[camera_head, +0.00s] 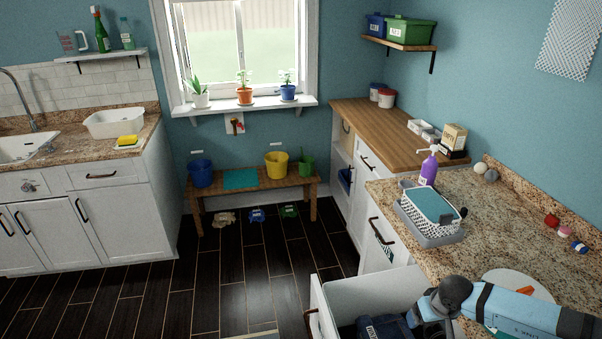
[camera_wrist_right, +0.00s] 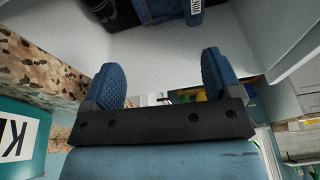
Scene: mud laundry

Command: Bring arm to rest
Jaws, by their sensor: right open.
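My right arm reaches in from the right edge in the head view, over the granite counter's front edge. My right gripper (camera_head: 430,305) is near the open white drawer (camera_head: 335,285), by its counter side. In the right wrist view the two blue ridged fingers of my right gripper (camera_wrist_right: 160,80) stand wide apart with nothing held between them. Dark blue labelled items (camera_head: 384,327) lie in the drawer; a labelled blue item also shows at the top of the right wrist view (camera_wrist_right: 165,10), apart from the fingers. My left gripper is not in view.
The granite counter (camera_head: 500,225) holds a purple pump bottle (camera_head: 429,168), a white basket (camera_head: 430,212) and a white plate (camera_head: 515,280) partly behind my arm. A bench (camera_head: 240,187) with buckets stands under the window. The dark floor (camera_head: 230,270) ahead is mostly clear.

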